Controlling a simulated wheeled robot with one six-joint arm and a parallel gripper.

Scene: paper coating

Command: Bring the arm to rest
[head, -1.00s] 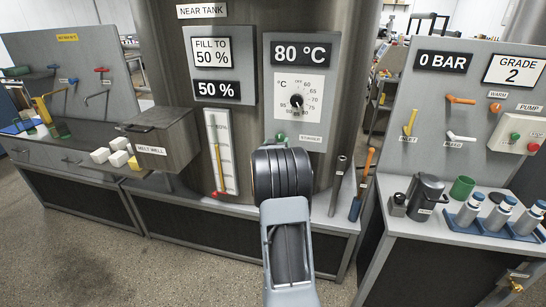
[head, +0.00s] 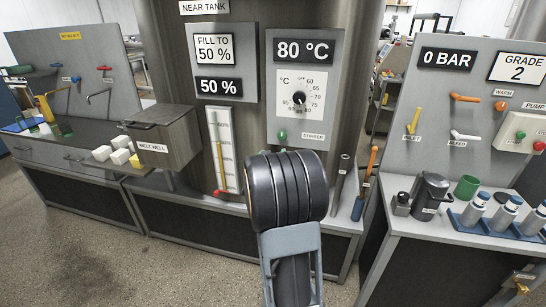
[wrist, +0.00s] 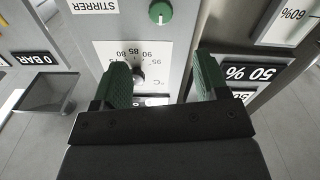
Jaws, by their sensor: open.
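My arm (head: 290,190) stands in front of the near tank in the head view, its dark rounded link toward the camera. My gripper is hidden behind it there. In the wrist view my gripper (wrist: 163,78) is open, with its two green fingers apart and nothing held between them. The temperature dial (head: 300,95) is on the tank panel under an 80 °C display (head: 301,51). The dial also shows in the wrist view (wrist: 121,52), beyond the fingers and partly behind the left one. Contact with it is not visible.
A green stirrer knob (head: 282,136) is below the dial. A level gauge (head: 222,150) and the melt well (head: 162,140) are to the left. The right bench (head: 400,225) holds a dark jug (head: 430,192), a green cup (head: 466,188) and several bottles. Open floor (head: 90,260) lies in front.

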